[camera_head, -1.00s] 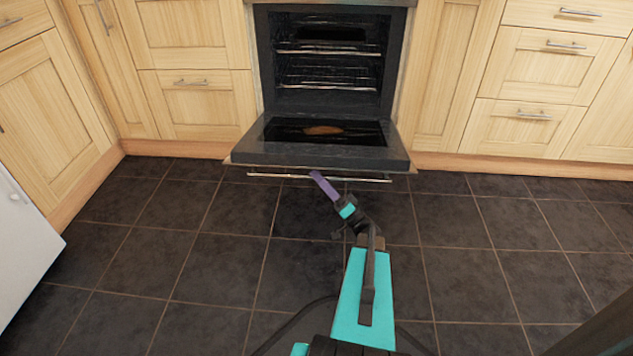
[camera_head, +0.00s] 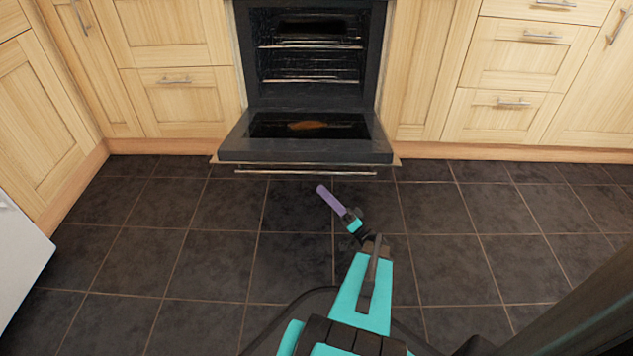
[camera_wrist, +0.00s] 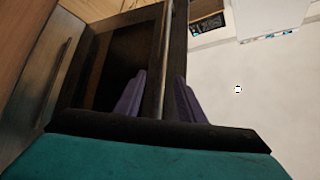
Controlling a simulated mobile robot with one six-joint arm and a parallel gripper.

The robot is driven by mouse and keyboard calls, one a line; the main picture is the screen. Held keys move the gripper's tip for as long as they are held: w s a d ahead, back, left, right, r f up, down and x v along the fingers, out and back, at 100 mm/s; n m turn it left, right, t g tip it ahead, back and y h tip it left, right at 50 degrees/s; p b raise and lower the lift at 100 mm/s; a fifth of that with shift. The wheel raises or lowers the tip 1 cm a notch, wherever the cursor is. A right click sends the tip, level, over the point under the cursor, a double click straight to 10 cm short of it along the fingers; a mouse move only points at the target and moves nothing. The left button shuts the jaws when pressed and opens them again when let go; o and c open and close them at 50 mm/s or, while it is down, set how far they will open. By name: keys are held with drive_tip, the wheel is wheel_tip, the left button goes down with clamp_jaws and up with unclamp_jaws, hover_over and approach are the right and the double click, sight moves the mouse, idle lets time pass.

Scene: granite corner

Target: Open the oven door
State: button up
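The oven (camera_head: 312,60) stands at the back with its door (camera_head: 305,150) folded down, roughly level, its dark cavity and racks exposed. The silver door handle (camera_head: 300,172) runs along the door's front edge. My gripper (camera_head: 321,189), with purple fingers, is just in front of and below the handle in the head view, apart from it and empty. In the wrist view my gripper (camera_wrist: 160,92) has its two fingers spread, with the handle bar (camera_wrist: 165,55) seen beyond the gap between them.
Wooden drawers and cupboards (camera_head: 507,65) flank the oven on both sides. A white appliance (camera_head: 18,250) stands at the left edge. The dark tiled floor (camera_head: 480,260) in front is clear.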

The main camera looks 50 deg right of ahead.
drive_tip(key=shift+p+v, duration=0.55)
drive_tip(key=shift+v, duration=1.7)
drive_tip(key=shift+c, duration=0.2)
